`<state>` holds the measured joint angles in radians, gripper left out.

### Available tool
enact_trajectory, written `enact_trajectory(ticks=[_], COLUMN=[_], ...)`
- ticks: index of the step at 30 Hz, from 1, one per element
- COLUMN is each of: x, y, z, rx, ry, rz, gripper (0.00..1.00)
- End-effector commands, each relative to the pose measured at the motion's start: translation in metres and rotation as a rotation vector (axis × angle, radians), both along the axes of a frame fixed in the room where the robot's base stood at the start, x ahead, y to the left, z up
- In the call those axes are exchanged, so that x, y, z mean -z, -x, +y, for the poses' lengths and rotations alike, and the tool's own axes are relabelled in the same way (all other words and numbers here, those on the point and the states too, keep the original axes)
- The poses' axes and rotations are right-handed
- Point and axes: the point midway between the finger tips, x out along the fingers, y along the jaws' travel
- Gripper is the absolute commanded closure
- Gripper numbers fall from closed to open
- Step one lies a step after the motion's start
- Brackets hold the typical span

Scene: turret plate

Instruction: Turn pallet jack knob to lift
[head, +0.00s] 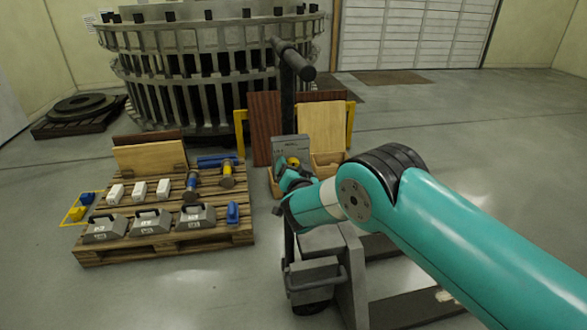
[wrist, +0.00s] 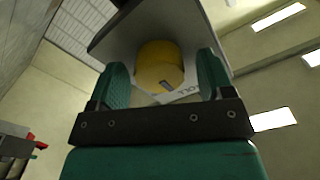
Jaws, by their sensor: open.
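The yellow knob (head: 293,162) sits on a grey panel (head: 288,146) on the pallet jack (head: 318,240), partly hidden by my gripper. In the wrist view the knob (wrist: 160,66) stands out from the panel (wrist: 190,28), with a small dark mark on its face. My gripper (wrist: 163,82) is open, one green finger on each side of the knob. Gaps show between the fingers and the knob in the picture; how deep the fingers reach is unclear. In the head view my gripper (head: 285,180) is small and just below the knob.
The jack's dark upright handle (head: 288,90) rises behind the panel. A wooden pallet (head: 180,245) with grey weights, white blocks and tools stands at left. Wooden boards (head: 322,125) and a large round turret (head: 210,65) are behind. Floor at right is clear.

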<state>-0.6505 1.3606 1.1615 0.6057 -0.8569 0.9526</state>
Motion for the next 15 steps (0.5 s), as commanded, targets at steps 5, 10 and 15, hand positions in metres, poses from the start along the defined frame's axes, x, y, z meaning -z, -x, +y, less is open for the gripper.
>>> enact_trajectory(ticks=[5,10,15], x=[0.0002,0.0002,0.0006], y=[0.0003,0.0004,0.0004], z=[-0.0001,-0.0001,-0.0002], rx=[0.000,0.001,0.001], ry=[0.000,0.000,0.005], rz=[0.000,0.000,-0.001], gripper=[0.38,0.76,0.76])
